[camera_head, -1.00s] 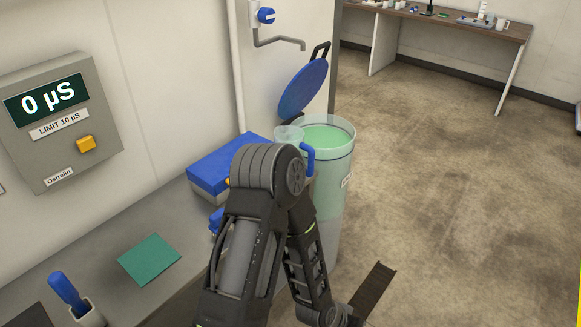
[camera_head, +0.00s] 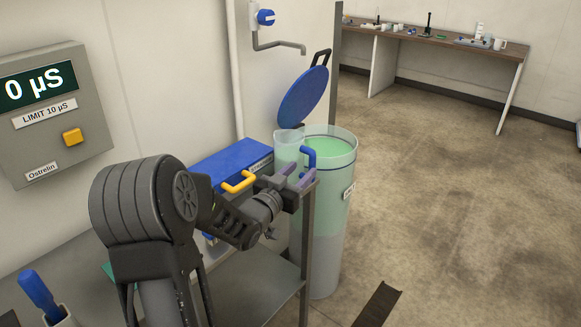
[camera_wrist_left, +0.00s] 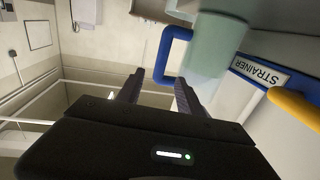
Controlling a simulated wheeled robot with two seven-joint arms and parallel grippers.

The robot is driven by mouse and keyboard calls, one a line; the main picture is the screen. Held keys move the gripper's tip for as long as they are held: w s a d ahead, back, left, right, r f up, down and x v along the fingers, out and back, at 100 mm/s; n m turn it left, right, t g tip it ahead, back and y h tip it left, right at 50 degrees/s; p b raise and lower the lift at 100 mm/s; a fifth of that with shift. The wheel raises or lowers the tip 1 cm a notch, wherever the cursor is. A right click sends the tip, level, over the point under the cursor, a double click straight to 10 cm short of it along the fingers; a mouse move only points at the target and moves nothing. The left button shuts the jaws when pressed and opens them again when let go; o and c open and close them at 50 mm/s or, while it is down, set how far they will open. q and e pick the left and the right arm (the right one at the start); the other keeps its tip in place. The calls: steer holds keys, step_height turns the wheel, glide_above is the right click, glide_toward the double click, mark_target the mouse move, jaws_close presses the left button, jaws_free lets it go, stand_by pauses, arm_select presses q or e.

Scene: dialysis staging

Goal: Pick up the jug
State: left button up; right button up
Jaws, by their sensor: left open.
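The jug (camera_head: 287,150) is a clear, pale vessel with a blue handle (camera_head: 309,158), standing upright beside the green barrel's rim. In the left wrist view its greenish body (camera_wrist_left: 213,48) and blue handle (camera_wrist_left: 164,58) show large. My left gripper (camera_head: 298,176) is open, with its two fingers just in front of and below the handle in the head view. In the left wrist view the handle's lower part appears close to the fingertips, in the gap between them; I cannot tell whether they touch. The jug's lower part is hidden behind the gripper in the head view. My right gripper is not in view.
A blue box (camera_head: 228,163) labelled STRAINER (camera_wrist_left: 260,72) with a yellow handle (camera_head: 238,182) stands left of the jug. A tall green barrel (camera_head: 338,200) with a raised blue lid (camera_head: 303,96) is at right. A wall tap (camera_head: 280,43) hangs above. Open floor lies right.

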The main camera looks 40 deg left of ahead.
mark_target(311, 163)
arm_select(q)
steer(key=shift+w+a, duration=0.15)
steer(key=shift+w, duration=0.9)
steer(key=shift+w, duration=0.35)
steer(key=w, duration=0.1)
steer(key=w+p, duration=0.1)
steer(key=w, duration=0.2)
steer(key=shift+w+a+f+p, duration=0.15)
steer(key=shift+w+a+p, duration=0.05)
steer(key=shift+a+p, duration=0.15)
steer(key=shift+c, duration=0.4)
jaws_close()
